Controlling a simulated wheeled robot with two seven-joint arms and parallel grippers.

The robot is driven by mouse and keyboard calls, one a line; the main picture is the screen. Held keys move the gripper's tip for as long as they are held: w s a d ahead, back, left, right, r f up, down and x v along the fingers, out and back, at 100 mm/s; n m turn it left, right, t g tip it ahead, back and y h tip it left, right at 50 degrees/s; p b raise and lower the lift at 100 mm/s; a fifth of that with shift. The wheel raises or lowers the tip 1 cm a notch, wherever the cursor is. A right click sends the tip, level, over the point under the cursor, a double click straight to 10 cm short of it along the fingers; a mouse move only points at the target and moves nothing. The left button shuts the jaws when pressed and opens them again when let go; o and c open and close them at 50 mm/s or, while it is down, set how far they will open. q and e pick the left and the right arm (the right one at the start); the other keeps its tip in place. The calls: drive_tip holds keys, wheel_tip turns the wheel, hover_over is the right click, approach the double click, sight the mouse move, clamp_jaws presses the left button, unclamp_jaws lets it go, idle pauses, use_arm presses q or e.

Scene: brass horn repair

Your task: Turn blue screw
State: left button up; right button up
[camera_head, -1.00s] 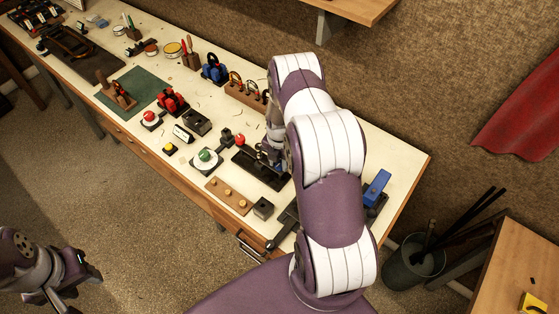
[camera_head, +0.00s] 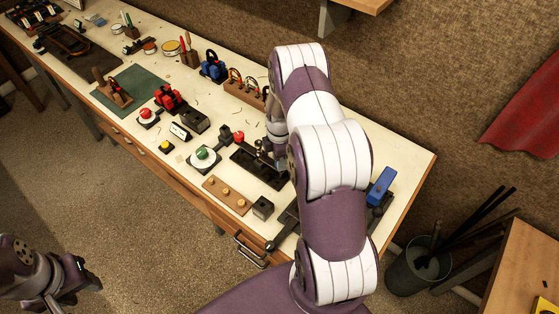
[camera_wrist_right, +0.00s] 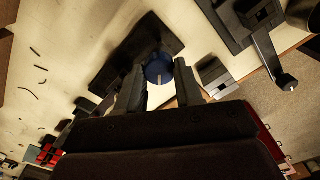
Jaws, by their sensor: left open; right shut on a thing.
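The blue screw (camera_wrist_right: 158,69) shows its round blue head in the right wrist view, between the two fingers of my right gripper (camera_wrist_right: 162,84). The fingers are shut on it. A black plate (camera_wrist_right: 115,60) lies beside and under it. In the head view the black plate (camera_head: 247,161) lies on the workbench, and my right gripper (camera_head: 274,153) reaches down over its far right part. My arm hides most of the screw there. My left gripper (camera_head: 82,277) hangs over the floor at the lower left, away from the bench, open and empty.
A small black block (camera_head: 263,208) and a blue-topped tool (camera_head: 381,186) stand near the bench's right end. A bin with rods (camera_head: 418,268) stands on the floor.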

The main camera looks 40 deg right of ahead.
drive_tip(key=m+b, duration=0.1)
drive_tip(key=m, duration=0.3)
drive_tip(key=shift+f+m+b, duration=0.1)
drive_tip(key=shift+m+b, duration=0.2)
drive_tip(key=shift+b, duration=0.05)
drive_tip(key=m+b, duration=0.1)
drive_tip(key=m, duration=0.2)
drive_tip(key=shift+w+m, duration=0.1)
drive_tip(key=shift+m, duration=0.2)
drive_tip(key=m+b, duration=0.1)
drive_tip(key=m, duration=0.3)
drive_tip(key=shift+d, duration=0.1)
drive_tip(key=m+b, duration=0.1)
drive_tip(key=m, duration=0.8)
drive_tip(key=shift+d+m+b, duration=0.1)
drive_tip(key=shift+m+b, duration=0.2)
drive_tip(key=shift+b, duration=0.1)
drive_tip(key=m, duration=0.4)
drive_tip(key=m+b, duration=0.1)
drive_tip(key=m, duration=0.4)
drive_tip(key=shift+s+m, duration=0.2)
drive_tip(key=shift+m, duration=1.6)
